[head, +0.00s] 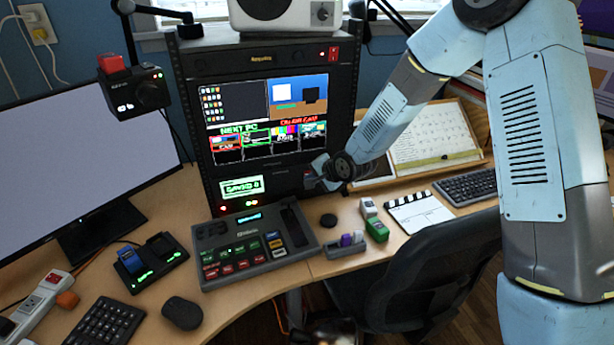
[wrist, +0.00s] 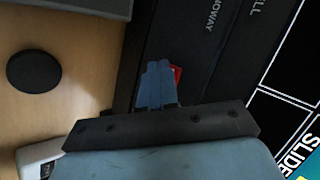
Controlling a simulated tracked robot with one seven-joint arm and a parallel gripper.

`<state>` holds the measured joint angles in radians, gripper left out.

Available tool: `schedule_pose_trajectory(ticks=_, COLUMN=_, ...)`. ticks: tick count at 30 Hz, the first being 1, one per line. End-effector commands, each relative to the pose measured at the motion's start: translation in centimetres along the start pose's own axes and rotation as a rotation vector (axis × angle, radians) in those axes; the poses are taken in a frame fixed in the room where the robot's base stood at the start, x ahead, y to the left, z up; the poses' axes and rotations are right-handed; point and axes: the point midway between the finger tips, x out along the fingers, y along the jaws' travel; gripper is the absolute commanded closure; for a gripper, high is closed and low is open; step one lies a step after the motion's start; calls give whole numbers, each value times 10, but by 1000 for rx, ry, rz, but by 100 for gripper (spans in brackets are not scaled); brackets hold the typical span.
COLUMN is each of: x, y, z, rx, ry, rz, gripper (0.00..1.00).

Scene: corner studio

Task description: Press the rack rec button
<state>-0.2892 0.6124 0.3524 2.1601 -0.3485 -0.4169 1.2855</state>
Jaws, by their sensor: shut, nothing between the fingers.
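The black equipment rack (head: 183,125) stands upright on the desk with a lit screen in its middle. My gripper (head: 314,182) is at the lower right of its front panel, fingers shut and empty. In the wrist view, my shut blue-grey fingers (wrist: 158,84) reach toward the dark rack panel (wrist: 215,60). A small red part, likely the rec button (wrist: 177,73), shows just right of the fingertips and is partly hidden by them. I cannot tell whether the fingertips touch it.
A control panel with coloured buttons (head: 229,267) lies in front of the rack. A round black disc (head: 328,220), which also shows in the wrist view (wrist: 34,71), lies on the desk. A clapperboard (head: 419,212), small boxes and a chair (head: 432,270) are to the right.

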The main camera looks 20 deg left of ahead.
Motion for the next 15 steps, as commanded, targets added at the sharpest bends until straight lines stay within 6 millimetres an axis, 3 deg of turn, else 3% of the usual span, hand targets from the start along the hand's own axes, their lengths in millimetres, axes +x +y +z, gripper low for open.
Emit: schedule_pose_trajectory(ticks=15, x=-6, y=4, z=4, rx=2, ry=0, rz=1, gripper=100)
